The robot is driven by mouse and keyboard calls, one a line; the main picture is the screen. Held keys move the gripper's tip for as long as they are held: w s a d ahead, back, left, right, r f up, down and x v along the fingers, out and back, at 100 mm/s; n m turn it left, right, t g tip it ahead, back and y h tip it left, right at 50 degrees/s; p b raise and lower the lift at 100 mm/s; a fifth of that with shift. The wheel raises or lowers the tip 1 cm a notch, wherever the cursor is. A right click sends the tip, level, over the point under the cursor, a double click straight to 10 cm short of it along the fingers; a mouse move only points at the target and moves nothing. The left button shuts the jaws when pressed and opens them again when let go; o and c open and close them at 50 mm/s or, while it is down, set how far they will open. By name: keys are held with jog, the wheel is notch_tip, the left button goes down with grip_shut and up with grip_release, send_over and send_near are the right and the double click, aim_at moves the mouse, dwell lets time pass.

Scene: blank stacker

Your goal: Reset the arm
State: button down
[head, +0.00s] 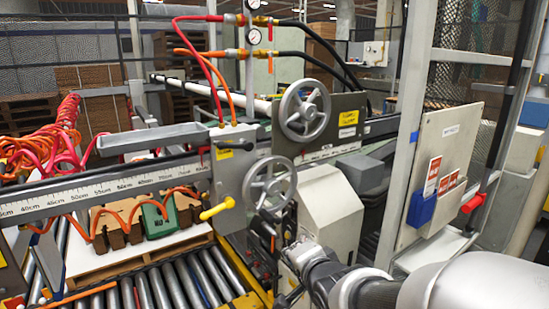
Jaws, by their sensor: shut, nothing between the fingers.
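My arm (455,287) reaches in from the lower right of the head view. Its wrist (318,268) is low in the middle, in front of the machine. My gripper (272,226) is at the far end, just below the lower grey handwheel (270,184). It looks shut and empty. Its dark fingers are small and blend with the dark machine parts behind, so I cannot tell whether they touch the handwheel.
A second handwheel (305,110) sits above. A yellow-handled lever (217,208) juts out at left. A ruled rail (110,188) crosses above rollers (165,284). A panel (442,170) with a blue holder (421,208) and red handle (472,203) stands right. Hoses hang at left.

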jog(key=s+d+n+g+h, duration=0.1)
jog(key=s+d+n+g, duration=0.1)
jog(key=s, duration=0.7)
jog(key=s+d+f+n+g+h, duration=0.1)
jog(key=s+d+n+g, duration=0.2)
jog(key=s, duration=0.7)
jog(key=s+d+n+g, duration=0.2)
jog(key=s+d+n, duration=0.2)
jog(key=s, duration=0.6)
jog(key=shift+d+f+n+h, duration=0.4)
jog(key=shift+n, duration=0.6)
